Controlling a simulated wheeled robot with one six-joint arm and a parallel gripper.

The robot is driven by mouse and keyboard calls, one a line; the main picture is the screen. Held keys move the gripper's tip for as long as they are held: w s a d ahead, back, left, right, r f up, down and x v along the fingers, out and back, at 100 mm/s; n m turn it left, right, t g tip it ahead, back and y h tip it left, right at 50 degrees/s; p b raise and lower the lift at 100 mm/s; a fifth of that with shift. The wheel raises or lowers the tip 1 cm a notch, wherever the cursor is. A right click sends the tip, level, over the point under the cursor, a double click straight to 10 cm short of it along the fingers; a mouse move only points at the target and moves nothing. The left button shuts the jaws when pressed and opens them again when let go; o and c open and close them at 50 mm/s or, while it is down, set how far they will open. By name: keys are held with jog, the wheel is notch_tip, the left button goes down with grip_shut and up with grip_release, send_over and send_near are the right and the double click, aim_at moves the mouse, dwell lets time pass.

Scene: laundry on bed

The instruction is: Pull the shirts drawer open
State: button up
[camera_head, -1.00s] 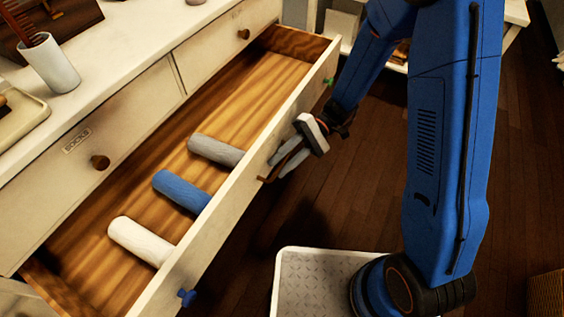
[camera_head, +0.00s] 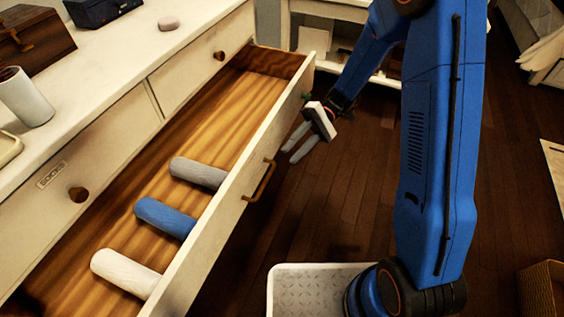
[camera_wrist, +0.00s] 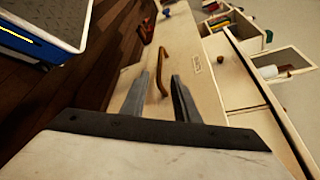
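The long cream drawer (camera_head: 219,222) stands pulled well out of the dresser. Its wooden inside shows a grey roll (camera_head: 198,173), a blue roll (camera_head: 165,217) and a white roll (camera_head: 125,272). A brass bar handle (camera_head: 262,181) is on its front; in the wrist view the handle (camera_wrist: 164,72) appears beyond and between my fingertips. My gripper (camera_head: 290,154) is open and empty, in the air in front of the drawer and apart from the handle. A label on the drawer front (camera_wrist: 195,64) is too small to read.
Closed upper drawers with round knobs (camera_head: 79,194) sit above it. The dresser top holds a white cup (camera_head: 26,97), a wooden box (camera_head: 33,43) and a pinkish oval object (camera_head: 168,23). Dark wood floor (camera_head: 340,200) is clear right of the drawer. A basket (camera_head: 541,289) stands lower right.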

jog(key=v, duration=0.4)
jog(key=shift+w+d, duration=0.25)
jog(key=shift+s+r, duration=0.1)
jog(key=shift+r, duration=0.05)
jog(key=s+d+r+m+t+h, duration=0.1)
jog(key=s+d+r+t+h, duration=0.4)
jog(key=d, duration=0.6)
jog(key=s+d+r+m+t+h, duration=0.2)
jog(key=s+d+r+t+h, duration=0.3)
jog(key=s+d+r+t, duration=0.5)
jog(key=shift+s+d+r+t, duration=0.3)
jog(key=shift+s+d+t, duration=0.4)
jog(key=shift+s, duration=1.6)
jog(key=shift+a, duration=0.1)
